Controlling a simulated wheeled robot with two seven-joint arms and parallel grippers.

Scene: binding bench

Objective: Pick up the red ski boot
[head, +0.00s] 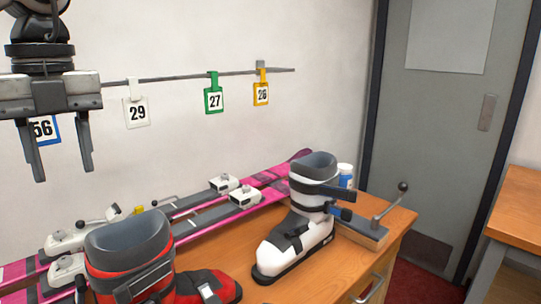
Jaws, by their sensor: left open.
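The red ski boot (104,284) stands at the bottom left of the head view, on the near part of the wooden bench. It has a dark grey cuff and liner, and its toe points right; its lower part is cut off by the picture edge. My left gripper (64,174) is at the upper left, fingers pointing down, open and empty. It is higher in the picture than the boot and apart from it. My right gripper is not in view.
A white ski boot (312,232) stands right of the red one. Pink skis (270,177) with bindings lie behind both. A lever tool (385,208) sits at the bench's right end (402,222). Number tags (137,112) hang from a wall rail. A grey door (440,130) is at right.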

